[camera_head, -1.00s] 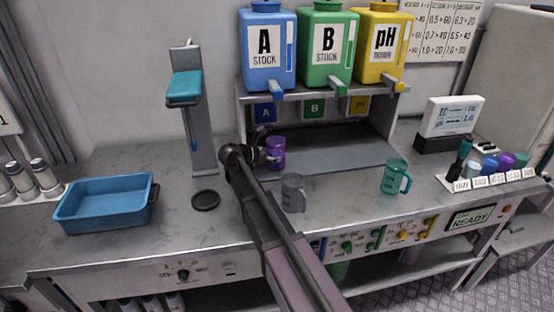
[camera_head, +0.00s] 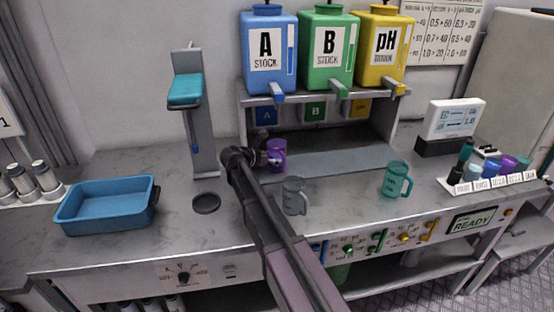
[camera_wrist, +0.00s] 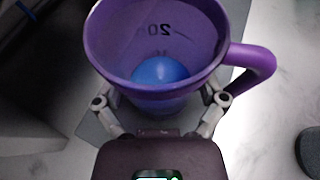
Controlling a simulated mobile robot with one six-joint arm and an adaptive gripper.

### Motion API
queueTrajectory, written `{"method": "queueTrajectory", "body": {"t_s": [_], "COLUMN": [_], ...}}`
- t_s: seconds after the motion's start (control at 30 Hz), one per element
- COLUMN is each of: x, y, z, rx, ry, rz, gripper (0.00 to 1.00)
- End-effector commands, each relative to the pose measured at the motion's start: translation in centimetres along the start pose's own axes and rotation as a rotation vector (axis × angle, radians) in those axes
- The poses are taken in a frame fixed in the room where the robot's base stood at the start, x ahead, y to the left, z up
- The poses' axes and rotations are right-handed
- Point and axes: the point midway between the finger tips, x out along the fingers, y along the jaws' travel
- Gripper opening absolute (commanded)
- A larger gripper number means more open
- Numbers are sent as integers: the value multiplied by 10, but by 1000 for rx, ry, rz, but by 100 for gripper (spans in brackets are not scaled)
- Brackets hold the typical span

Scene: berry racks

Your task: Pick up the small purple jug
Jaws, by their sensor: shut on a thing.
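The small purple jug (camera_head: 277,155) stands on the bench in front of the dispenser shelf, just right of my gripper (camera_head: 264,158). In the wrist view, the purple jug (camera_wrist: 150,60) fills the upper middle, with its open rim towards the camera and its handle to the right. My gripper (camera_wrist: 160,108) is shut on the jug, one finger on each side. The mark "20" and a blue round shape show inside the jug. Whether its base touches the bench cannot be told.
A grey jug (camera_head: 294,196) stands close to the right of my arm, and a teal jug (camera_head: 396,179) farther right. A black round disc (camera_head: 206,204) and a blue tray (camera_head: 105,207) are to the left. Dispenser taps overhang the shelf (camera_head: 330,97).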

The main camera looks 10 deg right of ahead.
Motion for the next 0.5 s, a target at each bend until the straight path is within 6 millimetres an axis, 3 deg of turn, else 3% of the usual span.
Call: {"method": "queueTrajectory", "body": {"t_s": [0.5], "x": [-6], "y": [0], "z": [16], "rx": [0], "ry": [0], "rz": [0], "gripper": [33]}}
